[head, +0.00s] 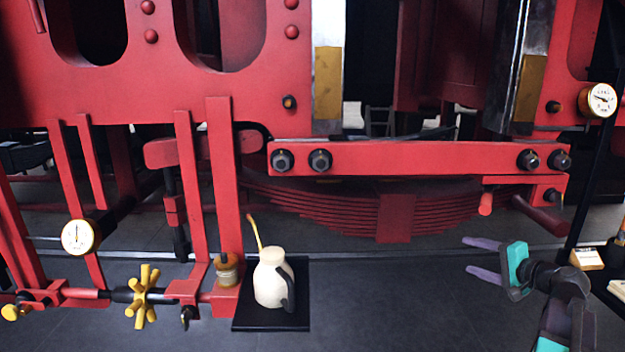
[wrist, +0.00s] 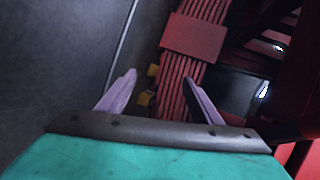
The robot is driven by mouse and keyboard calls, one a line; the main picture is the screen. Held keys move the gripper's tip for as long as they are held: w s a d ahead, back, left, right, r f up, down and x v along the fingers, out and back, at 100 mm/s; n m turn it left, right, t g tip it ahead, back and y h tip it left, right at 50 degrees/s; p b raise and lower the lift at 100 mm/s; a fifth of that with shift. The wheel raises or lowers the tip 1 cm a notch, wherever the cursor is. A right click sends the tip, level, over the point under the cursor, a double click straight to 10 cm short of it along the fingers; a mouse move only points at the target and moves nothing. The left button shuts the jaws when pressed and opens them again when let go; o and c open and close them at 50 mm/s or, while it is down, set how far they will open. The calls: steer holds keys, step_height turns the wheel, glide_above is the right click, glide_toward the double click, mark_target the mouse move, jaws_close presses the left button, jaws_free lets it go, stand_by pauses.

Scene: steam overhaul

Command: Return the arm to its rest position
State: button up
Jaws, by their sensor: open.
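My gripper (head: 483,259) is at the lower right of the head view, with its two purple fingers apart and pointing left. Nothing is between the fingers. It is in front of the red locomotive frame, below and right of the leaf spring (head: 400,212). In the wrist view my gripper (wrist: 162,92) also shows open and empty, with the leaf spring (wrist: 195,38) beyond the fingers. My arm reaches in from the bottom right corner of the head view.
A cream jug (head: 270,280) stands on a black mat (head: 257,321) on the floor. A yellow handwheel (head: 145,296) and a gauge (head: 78,237) are at the left. Another gauge (head: 600,100) is at the upper right. Dark floor (head: 390,305) between jug and gripper is clear.

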steer(key=a+f+n+g+y+p, duration=0.25)
steer(key=a+f+g, duration=0.45)
steer(key=a+f, duration=1.9)
steer(key=s+a+f+n+g, duration=0.25)
steer(key=s+a+f, duration=0.4)
steer(key=f, duration=0.35)
steer(key=s+a+f+n+g+h+p, duration=0.1)
steer(key=s+a+f+n+g, duration=0.15)
steer(key=s+a+f, duration=0.4)
steer(key=s+a+f+n+g+h+p, duration=0.1)
steer(key=s+a+f+g, duration=0.25)
steer(key=s+f, duration=0.65)
steer(key=s+d+f+n+g+h, duration=0.1)
steer(key=s+d+n+g+h, duration=0.1)
steer(key=s+d, duration=0.2)
steer(key=s+d+f+n+g+h, duration=0.1)
steer(key=s+d+f+n+h, duration=0.1)
steer(key=s, duration=0.9)
steer(key=shift+s+d+n+g+h, duration=0.3)
steer(key=shift+d+h, duration=0.25)
steer(key=shift+d, duration=0.35)
steer(key=shift+w+f, duration=0.1)
